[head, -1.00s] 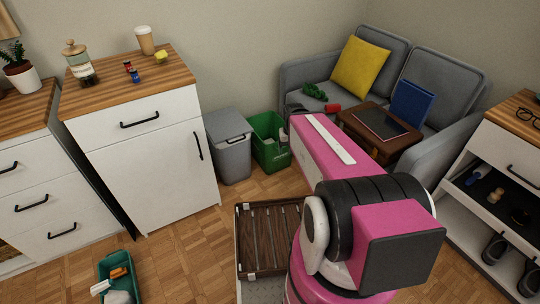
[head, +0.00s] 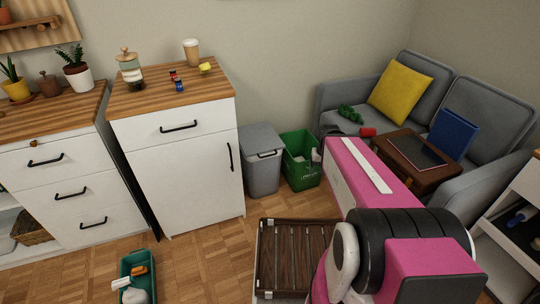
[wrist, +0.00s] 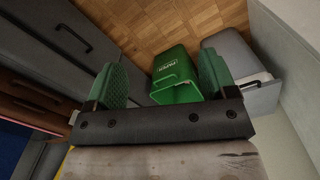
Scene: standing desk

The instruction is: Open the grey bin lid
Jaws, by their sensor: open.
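The grey bin (head: 262,172) stands on the floor between the white cabinet and a green bin. Its grey lid (head: 259,136) is down on top, with a handle at the front edge. In the wrist view the grey bin (wrist: 228,50) is at the upper right, with its lid (wrist: 264,97) below the body in the picture. My gripper (wrist: 161,78) is open and empty, its two green finger pads apart.
The green bin (head: 299,172) stands right beside the grey bin. The white cabinet (head: 187,178) closes off its left side. A green caddy (head: 126,268) lies on the floor at lower left.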

